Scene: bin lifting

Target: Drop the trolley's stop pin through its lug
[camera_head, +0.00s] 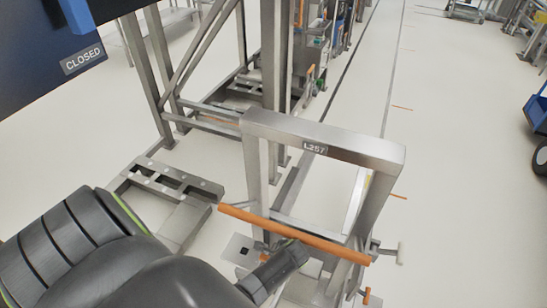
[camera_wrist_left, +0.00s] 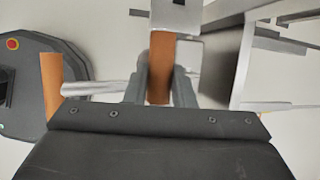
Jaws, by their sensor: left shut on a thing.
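The trolley (camera_head: 335,142) is a grey metal frame labelled L257, in the middle of the head view. A long orange bar (camera_head: 245,214) slants across its lower part. My left gripper (camera_head: 297,250) reaches in from the lower left and is shut at this bar. In the left wrist view, the orange piece (camera_wrist_left: 160,60) lies between the fingers of my left gripper (camera_wrist_left: 160,92), its far end at a grey metal block (camera_wrist_left: 175,14). A pale T-shaped handle (camera_head: 400,252) sticks out at the trolley's right. I cannot tell for sure which part is the stop pin or lug. My right gripper is out of view.
A dark blue panel marked CLOSED (camera_head: 40,40) fills the upper left. A low metal frame (camera_head: 165,182) stands on the floor left of the trolley. More metal racks stand behind. A blue cart (camera_head: 537,112) is at the right edge. The pale floor (camera_head: 460,200) right of the trolley is clear.

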